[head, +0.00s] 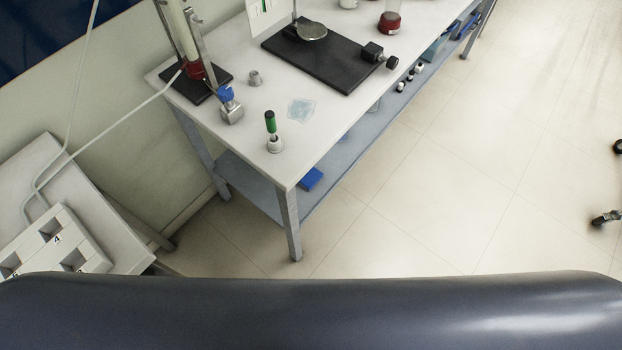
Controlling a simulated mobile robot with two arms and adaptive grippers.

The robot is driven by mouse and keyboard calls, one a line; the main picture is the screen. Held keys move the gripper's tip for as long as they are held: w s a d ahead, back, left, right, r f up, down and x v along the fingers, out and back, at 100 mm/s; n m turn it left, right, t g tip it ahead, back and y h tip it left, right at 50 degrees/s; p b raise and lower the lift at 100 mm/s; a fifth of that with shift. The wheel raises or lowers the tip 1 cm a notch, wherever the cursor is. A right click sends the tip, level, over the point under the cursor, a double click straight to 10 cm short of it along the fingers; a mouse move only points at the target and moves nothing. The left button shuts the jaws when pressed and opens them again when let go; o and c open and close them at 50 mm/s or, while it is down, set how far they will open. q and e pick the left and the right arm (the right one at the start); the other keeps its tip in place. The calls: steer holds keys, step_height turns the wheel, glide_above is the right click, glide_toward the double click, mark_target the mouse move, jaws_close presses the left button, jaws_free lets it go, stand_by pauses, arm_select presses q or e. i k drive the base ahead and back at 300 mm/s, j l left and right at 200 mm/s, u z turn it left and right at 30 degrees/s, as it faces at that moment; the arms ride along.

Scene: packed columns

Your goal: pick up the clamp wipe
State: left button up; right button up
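A thin, pale blue, crumpled wipe (302,110) lies flat on the white bench top, close to its right edge. It looks like the clamp wipe, and nothing covers it. Neither of my grippers is in view.
The white bench (263,180) holds a black base plate (335,62), a green-capped vial in a holder (272,135), a blue-topped metal fitting (230,105) and a column stand (190,85). A white numbered block (85,235) stands at left.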

mark_target(313, 176)
steer(key=i+j+z, duration=0.1)
steer(key=z, duration=0.25)
steer(key=i+j+z, duration=0.2)
steer(key=z, duration=0.15)
steer(key=i+j+z, duration=0.35)
steer(key=k+l, duration=0.1)
